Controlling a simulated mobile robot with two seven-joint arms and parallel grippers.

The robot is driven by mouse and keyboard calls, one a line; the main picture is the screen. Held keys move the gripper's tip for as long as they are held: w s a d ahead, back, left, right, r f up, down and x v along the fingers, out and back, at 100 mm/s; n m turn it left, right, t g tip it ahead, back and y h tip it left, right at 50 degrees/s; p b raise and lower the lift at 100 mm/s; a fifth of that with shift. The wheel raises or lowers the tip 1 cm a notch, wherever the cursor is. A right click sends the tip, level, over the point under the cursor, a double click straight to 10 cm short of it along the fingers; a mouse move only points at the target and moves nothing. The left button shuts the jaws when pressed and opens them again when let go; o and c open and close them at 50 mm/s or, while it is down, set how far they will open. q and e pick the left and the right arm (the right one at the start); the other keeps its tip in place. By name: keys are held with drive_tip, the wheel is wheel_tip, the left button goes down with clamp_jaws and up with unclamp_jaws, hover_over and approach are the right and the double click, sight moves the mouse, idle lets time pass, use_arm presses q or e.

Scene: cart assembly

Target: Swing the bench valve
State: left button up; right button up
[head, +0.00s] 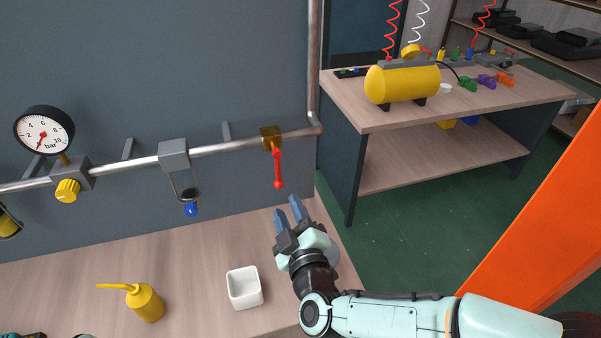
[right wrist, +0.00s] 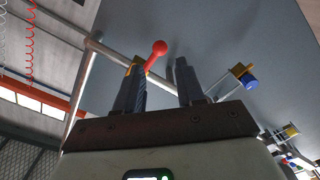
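The bench valve (head: 271,136) is a brass block on the steel wall pipe, close to the pipe's corner. Its red lever (head: 278,170) hangs down, with a round knob at its end. My right gripper (head: 288,207) is open and empty, just below the lever, with its blue-grey fingers pointing up toward it. In the right wrist view the red lever (right wrist: 155,54) shows beyond and between the two spread fingers, nearer the left one; I see no clear contact. The brass valve body is partly hidden there behind the left finger. My left gripper is not in view.
A pressure gauge (head: 44,132), a yellow knob (head: 67,190) and a filter bowl bracket (head: 174,155) sit along the pipe to the left. A white bin (head: 245,288) and a yellow oil can (head: 145,303) stand on the bench. An orange panel (head: 550,220) rises at the right.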

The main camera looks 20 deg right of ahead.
sight(281, 187)
drive_tip(key=w, duration=0.6)
drive_tip(key=shift+w+a, duration=0.1)
drive_tip(key=shift+w, duration=0.25)
drive_tip(key=c, duration=0.4)
drive_tip(key=shift+w, duration=0.15)
drive_tip(key=shift+w+d+r, duration=0.1)
drive_tip(key=shift+d+r, duration=0.05)
drive_tip(key=shift+d, duration=0.45)
drive_tip(key=shift+d+r, duration=0.1)
drive_tip(key=shift+d, duration=0.5)
drive_tip(key=shift+c, duration=0.8)
drive_tip(key=shift+r, duration=0.1)
drive_tip(key=shift+d+r, duration=0.1)
